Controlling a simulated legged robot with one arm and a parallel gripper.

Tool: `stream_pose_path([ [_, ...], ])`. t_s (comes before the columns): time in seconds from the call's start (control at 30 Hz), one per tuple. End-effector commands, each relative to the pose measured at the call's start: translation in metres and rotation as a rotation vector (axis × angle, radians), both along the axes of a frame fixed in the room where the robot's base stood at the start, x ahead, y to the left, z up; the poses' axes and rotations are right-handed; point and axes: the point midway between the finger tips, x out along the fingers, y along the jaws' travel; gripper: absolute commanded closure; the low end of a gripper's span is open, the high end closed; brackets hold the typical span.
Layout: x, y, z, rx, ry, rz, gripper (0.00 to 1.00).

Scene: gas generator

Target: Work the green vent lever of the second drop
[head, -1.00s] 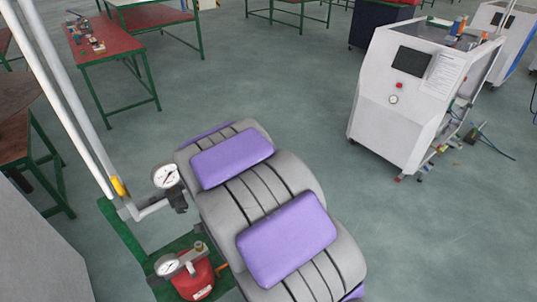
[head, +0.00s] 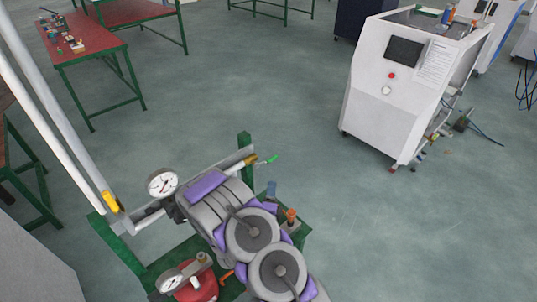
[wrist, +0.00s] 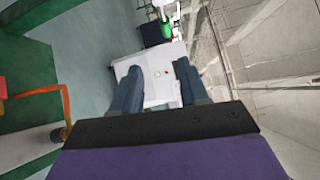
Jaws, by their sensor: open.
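A small green lever (head: 270,160) shows in the head view at the far end of the stand, beside a yellow fitting (head: 249,160). It lies just beyond my folded arm, apart from it. My gripper (wrist: 158,68) shows in the wrist view as two dark blue fingers, spread apart with nothing held between them. I cannot tell whether the green patch at the top of the wrist view is the lever.
Gauges (head: 162,183) and (head: 172,280) sit on the stand. A yellow handle (head: 110,201) is on the white pipes, and a red vessel (head: 195,290) stands low. A white machine (head: 400,90) stands at right and a red-topped table (head: 90,45) at left. The floor between is clear.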

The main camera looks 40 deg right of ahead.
Motion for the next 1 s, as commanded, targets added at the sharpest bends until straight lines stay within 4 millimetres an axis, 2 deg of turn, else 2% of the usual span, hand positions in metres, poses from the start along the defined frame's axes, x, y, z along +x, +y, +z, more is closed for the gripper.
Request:
stream_pose_path([
  [0.2, -0.006, 0.005, -0.001, -0.027, -0.080, 0.061, 0.56],
  [0.37, -0.003, 0.002, 0.000, -0.028, -0.092, 0.066, 0.56],
  [0.67, 0.016, -0.015, 0.003, -0.028, -0.094, 0.062, 0.56],
  [1.0, 0.048, -0.042, 0.008, -0.031, -0.089, 0.065, 0.56],
])
